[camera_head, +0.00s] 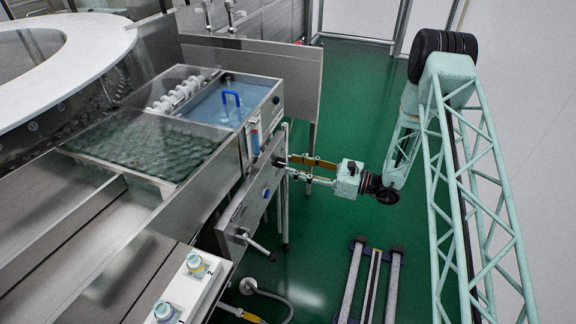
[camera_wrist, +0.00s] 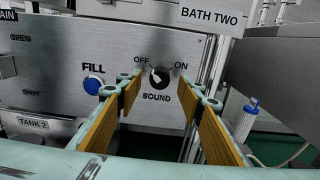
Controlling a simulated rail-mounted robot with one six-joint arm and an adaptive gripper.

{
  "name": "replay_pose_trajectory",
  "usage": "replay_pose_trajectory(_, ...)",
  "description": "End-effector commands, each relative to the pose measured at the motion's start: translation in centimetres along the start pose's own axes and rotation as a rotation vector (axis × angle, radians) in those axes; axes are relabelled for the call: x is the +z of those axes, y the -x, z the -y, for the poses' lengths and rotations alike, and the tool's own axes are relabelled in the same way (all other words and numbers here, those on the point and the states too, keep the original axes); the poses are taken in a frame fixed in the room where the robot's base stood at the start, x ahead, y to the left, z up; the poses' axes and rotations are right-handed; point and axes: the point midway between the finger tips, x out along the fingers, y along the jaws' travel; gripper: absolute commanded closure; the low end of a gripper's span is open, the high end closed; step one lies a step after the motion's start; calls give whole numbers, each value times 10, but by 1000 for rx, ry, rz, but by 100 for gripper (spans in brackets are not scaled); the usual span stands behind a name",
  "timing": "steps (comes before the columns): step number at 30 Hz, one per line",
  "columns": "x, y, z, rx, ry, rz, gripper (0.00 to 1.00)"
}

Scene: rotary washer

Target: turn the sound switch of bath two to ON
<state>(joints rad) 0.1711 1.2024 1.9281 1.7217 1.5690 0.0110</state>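The sound switch (camera_wrist: 159,77) is a round black knob with a pale pointer, seen in the wrist view on a steel panel below the BATH TWO label (camera_wrist: 210,17). Its pointer leans up and left toward OFF; ON is printed at its upper right. My gripper (camera_wrist: 167,92) is open, with its orange-padded fingers to the left and right of the knob in the picture. I cannot tell whether they touch it. In the head view my gripper (camera_head: 300,170) is at the front panel (camera_head: 250,205), and the switch cannot be made out there.
A blue FILL button (camera_wrist: 93,85) is left of the switch, close to the left finger. A bath with a blue handle (camera_head: 231,98) lies behind the panel.

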Motion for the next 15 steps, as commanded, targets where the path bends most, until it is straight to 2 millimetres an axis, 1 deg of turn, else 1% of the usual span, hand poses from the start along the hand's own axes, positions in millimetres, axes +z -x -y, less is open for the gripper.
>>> replay_pose_trajectory(1, -1, -6, -1, 2, 1, 0, 65)
replay_pose_trajectory(6, -1, -20, 0, 1, 1, 0, 65)
replay_pose_trajectory(15, 0, -31, 0, 0, 0, 0, 65)
